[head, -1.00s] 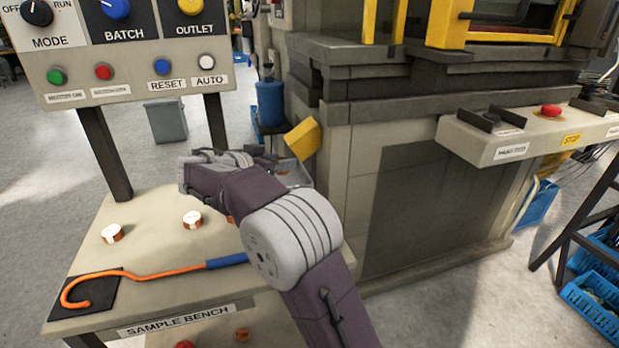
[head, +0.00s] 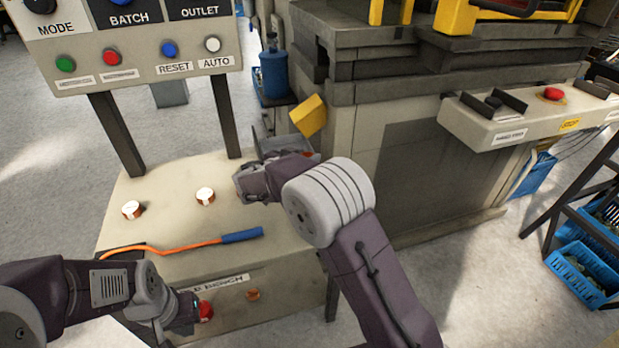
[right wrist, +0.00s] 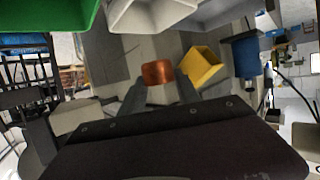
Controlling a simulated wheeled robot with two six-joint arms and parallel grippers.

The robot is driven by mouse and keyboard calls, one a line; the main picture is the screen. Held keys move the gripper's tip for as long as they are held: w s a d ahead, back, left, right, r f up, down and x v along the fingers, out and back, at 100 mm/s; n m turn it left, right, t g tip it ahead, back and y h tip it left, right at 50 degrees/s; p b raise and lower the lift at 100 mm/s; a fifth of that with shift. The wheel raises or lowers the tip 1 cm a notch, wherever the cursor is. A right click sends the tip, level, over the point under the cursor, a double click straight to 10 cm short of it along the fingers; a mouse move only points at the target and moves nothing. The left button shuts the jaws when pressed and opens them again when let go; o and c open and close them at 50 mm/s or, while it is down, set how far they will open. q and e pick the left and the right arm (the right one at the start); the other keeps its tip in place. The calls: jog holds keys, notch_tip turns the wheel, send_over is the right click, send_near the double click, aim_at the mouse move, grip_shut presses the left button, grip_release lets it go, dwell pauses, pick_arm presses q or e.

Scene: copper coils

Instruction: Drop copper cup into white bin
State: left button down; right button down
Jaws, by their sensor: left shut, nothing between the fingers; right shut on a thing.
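A copper cup (right wrist: 157,72) is held between the fingertips of my right gripper (right wrist: 158,80) in the right wrist view. In the head view, my right gripper (head: 290,158) is at the bench's far right corner, mostly hidden by its own arm. A white bin (right wrist: 150,15) shows at the top of the right wrist view, apart from the cup. Two more copper-sided cups with pale tops (head: 131,209) (head: 205,196) stand on the sample bench (head: 165,225). My left gripper (head: 188,312) is shut and empty at the bench's front, beside a red object.
A green bin (right wrist: 45,25) is left of the white one in the right wrist view. An orange hooked rod with a blue handle (head: 242,236) lies on the bench. A yellow block-like thing (head: 308,115) stands by the machine, beyond my right gripper. The control panel (head: 140,70) rises behind the bench.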

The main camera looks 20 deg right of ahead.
jog(key=shift+f+b, duration=0.9)
jog(key=shift+f, duration=2.2)
jog(key=c, duration=0.8)
grip_release()
jog(key=v, duration=0.9)
jog(key=shift+p, duration=0.45)
